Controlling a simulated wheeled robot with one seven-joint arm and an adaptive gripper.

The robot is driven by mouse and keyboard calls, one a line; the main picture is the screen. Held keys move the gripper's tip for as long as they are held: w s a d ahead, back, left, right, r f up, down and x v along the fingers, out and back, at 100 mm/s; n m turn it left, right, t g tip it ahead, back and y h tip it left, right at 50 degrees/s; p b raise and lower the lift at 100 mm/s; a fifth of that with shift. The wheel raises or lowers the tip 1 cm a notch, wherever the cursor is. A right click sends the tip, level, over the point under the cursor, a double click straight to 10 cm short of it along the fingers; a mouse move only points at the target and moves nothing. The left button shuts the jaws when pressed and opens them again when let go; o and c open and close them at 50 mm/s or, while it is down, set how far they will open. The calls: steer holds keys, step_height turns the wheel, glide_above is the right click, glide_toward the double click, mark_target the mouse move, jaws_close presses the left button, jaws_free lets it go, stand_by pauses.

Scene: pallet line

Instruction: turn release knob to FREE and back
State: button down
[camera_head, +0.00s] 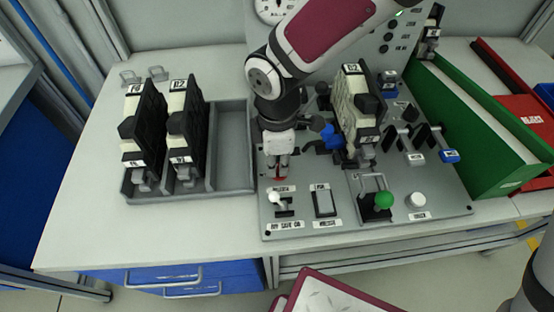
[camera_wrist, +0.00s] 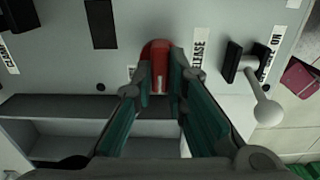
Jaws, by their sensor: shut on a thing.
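The red release knob (camera_wrist: 157,64) sits on the grey panel, beside a white label reading RELEASE (camera_wrist: 200,45) in the wrist view. My gripper (camera_wrist: 162,85) is shut on the knob, one finger on each side of it. The knob carries a pale line that runs along the finger direction. In the head view my gripper (camera_head: 277,170) points down at the left part of the panel (camera_head: 345,225), and only a bit of red shows under its fingertips. The FREE marking cannot be read in either view.
A white-balled lever (camera_wrist: 266,108) stands close beside the gripper. A grey tray (camera_head: 230,178) with two black-and-cream units (camera_head: 186,125) lies left of the panel. Another such unit (camera_head: 356,105) stands on the panel, near a blue handle (camera_head: 331,136). A green-knobbed lever (camera_head: 384,200) is at the front.

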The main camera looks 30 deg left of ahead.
mark_target(278, 163)
steer(key=shift+m, duration=0.4)
steer(key=m+b, duration=0.1)
steer(key=m, duration=0.4)
steer(key=shift+w+m, duration=0.15)
steer(key=shift+m, duration=0.15)
steer(key=m, duration=0.5)
steer(key=shift+m, duration=0.3)
steer(key=shift+w, duration=0.1)
steer(key=c, duration=1.6)
jaws_free()
steer(key=shift+r, duration=0.1)
step_height(278, 163, up, 12)
